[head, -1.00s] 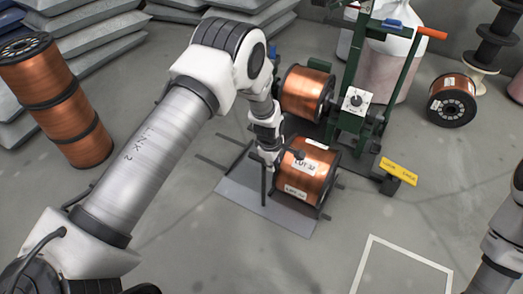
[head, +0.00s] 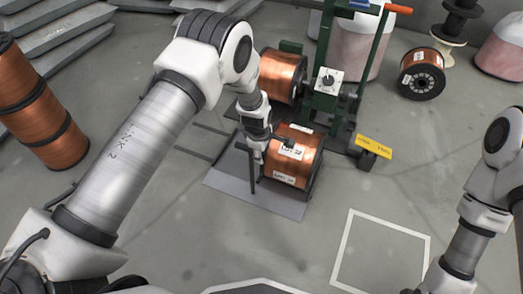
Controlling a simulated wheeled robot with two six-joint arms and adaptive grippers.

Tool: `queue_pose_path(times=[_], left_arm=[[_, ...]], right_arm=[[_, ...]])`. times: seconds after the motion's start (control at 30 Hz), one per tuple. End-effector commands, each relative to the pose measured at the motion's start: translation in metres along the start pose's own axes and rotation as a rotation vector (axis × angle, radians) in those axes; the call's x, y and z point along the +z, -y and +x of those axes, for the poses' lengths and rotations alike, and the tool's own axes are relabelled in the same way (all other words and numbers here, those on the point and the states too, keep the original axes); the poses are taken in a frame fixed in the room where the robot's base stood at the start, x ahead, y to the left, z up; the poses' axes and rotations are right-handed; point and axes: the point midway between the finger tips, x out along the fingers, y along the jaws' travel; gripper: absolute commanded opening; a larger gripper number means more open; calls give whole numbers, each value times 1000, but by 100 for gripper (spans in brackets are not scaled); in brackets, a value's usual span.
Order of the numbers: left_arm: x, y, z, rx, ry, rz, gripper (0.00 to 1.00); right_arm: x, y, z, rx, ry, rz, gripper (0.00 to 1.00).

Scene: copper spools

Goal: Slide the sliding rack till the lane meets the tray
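A dark green frame (head: 323,103) stands at the upper middle, with a copper spool (head: 283,76) at its left side. A second copper spool (head: 301,168) with white labels lies on its side in front of it, over the right part of a flat grey plate (head: 266,203). I cannot tell which part is the sliding rack or its lane. My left gripper (head: 257,152) points down at the left side of the labelled spool, beside a thin dark upright post. Its fingers are too small to judge, and contact is unclear. My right arm shows at the right, but its gripper is out of view.
A yellow sign (head: 374,147) on a dark block stands right of the frame. A loose copper spool (head: 421,74) lies at the upper right. Stacked copper spools (head: 41,118) stand at the left. A white floor outline (head: 343,249) encloses bare floor at the lower right.

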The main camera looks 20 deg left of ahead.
Motion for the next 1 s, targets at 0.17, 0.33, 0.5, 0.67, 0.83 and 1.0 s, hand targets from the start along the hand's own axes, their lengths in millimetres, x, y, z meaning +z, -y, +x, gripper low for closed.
queue_pose_path(times=[0.17,0.33,0.5,0.67,0.83,1.0], left_arm=[[-1,-1,-3,2,0,-1,49],[0,-2,-29,4,0,0,49],[0,-2,-74,4,-1,1,49],[1,-1,-107,3,0,2,49],[2,0,-120,-1,0,2,49],[2,0,-120,-1,1,2,49]], right_arm=[[0,0,0,0,0,0,40],[0,0,0,0,0,0,40],[0,0,0,0,0,0,40],[0,0,0,0,0,0,40],[0,0,0,0,0,0,40],[0,0,0,0,0,0,40]])
